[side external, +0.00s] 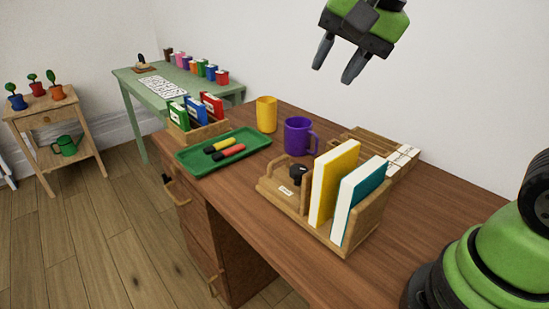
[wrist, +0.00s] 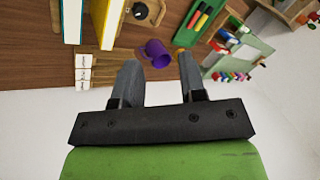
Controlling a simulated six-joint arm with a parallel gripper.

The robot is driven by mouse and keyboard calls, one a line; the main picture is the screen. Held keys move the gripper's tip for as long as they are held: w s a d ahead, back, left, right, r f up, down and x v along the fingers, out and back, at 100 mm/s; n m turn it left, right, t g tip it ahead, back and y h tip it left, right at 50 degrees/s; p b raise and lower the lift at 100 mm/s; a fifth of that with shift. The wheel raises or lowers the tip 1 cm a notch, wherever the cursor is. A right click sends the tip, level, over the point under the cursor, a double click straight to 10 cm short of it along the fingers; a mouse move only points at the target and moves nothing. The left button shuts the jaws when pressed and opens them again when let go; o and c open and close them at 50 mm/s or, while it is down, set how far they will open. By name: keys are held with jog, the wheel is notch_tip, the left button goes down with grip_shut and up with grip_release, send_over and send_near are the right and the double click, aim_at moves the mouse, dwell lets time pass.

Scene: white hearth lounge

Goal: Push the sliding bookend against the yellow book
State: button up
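A wooden book rack (side external: 323,238) stands on the brown desk. A yellow book (side external: 336,180) and a teal book (side external: 361,200) stand upright in its right part. The sliding bookend (side external: 285,194) is the wooden piece with a black knob (side external: 298,171), left of the yellow book; I cannot tell how wide the gap between them is. In the wrist view the yellow book (wrist: 105,20) and the black knob (wrist: 141,11) show at the top. My gripper (side external: 337,73) is open and empty, high above the desk and the rack. Its two fingers (wrist: 163,92) are apart.
A purple mug (side external: 298,136) and a yellow cup (side external: 266,114) stand behind the rack. A green tray (side external: 187,156) with markers lies to the left, with a small book holder (side external: 200,132) behind it. A wooden rack with white labels (side external: 398,162) lies near the wall. The desk's front right is clear.

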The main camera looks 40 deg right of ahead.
jog(key=w+d+f+m+g, duration=0.1)
jog(key=w+f+m, duration=0.3)
jog(key=w+f, duration=0.4)
jog(key=m+g+h, duration=0.1)
jog(key=m+g, duration=0.1)
jog(key=m, duration=0.1)
send_near(272, 162)
jog(key=shift+m, duration=0.3)
jog(key=f, duration=0.5)
jog(key=w+f, duration=0.1)
jog(key=f, duration=0.2)
jog(key=shift+w+f, duration=0.15)
jog(key=shift+f, duration=0.05)
jog(key=shift+c, duration=0.2)
grip_shut()
